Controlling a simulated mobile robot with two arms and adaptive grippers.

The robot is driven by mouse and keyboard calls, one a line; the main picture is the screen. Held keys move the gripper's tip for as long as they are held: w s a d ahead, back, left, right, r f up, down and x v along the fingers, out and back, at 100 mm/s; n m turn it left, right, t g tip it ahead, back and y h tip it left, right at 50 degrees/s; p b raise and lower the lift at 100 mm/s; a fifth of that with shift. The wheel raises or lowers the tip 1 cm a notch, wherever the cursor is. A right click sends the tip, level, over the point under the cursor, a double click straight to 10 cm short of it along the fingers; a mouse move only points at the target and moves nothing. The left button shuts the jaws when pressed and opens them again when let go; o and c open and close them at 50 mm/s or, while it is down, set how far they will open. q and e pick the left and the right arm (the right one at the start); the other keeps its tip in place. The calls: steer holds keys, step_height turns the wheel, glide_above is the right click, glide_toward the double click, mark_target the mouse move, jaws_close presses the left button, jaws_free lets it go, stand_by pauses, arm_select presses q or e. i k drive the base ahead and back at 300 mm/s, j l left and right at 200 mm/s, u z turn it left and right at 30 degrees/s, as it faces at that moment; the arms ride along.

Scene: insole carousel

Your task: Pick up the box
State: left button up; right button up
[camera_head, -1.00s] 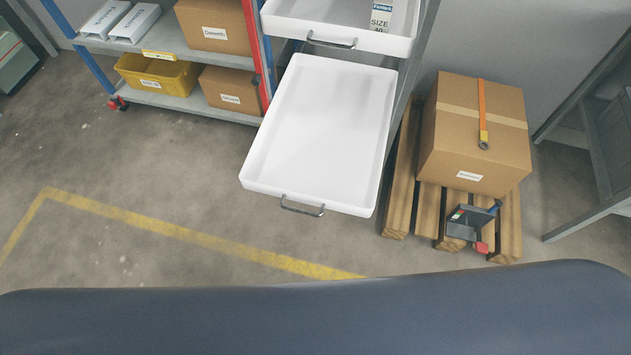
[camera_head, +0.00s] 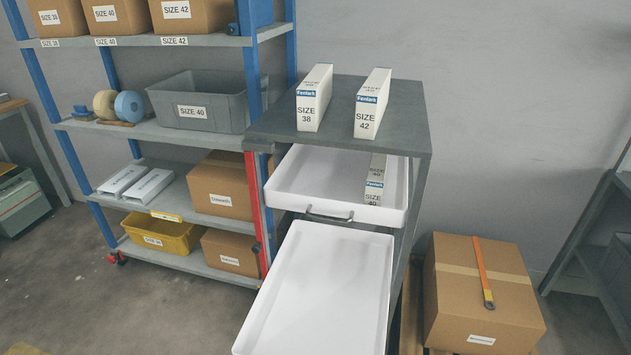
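Which box the task means is not clear from the view. A white SIZE 38 box (camera_head: 313,98) and a white SIZE 42 box (camera_head: 371,104) stand upright and apart on the grey top of the carousel cabinet (camera_head: 412,112). A white SIZE 40 box (camera_head: 375,180) stands in the upper white tray (camera_head: 296,180), toward its right side. The lower white tray (camera_head: 318,290) is pulled out and looks empty. Neither of my grippers is in view.
A blue-post shelf (camera_head: 215,137) at the left holds cartons, a grey SIZE 40 bin (camera_head: 198,103) and a yellow bin (camera_head: 160,236). A large carton (camera_head: 480,290) with an orange strap sits on a pallet at the right. Bare floor shows at the lower left.

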mark_target(314, 93)
steer(key=i+j+z, duration=0.15)
steer(key=z, duration=0.35)
steer(key=i+j+z, duration=0.1)
steer(key=j+z, duration=0.15)
steer(key=z, duration=0.2)
steer(key=j+z, duration=0.25)
steer(key=z, duration=0.25)
steer(key=i, duration=0.05)
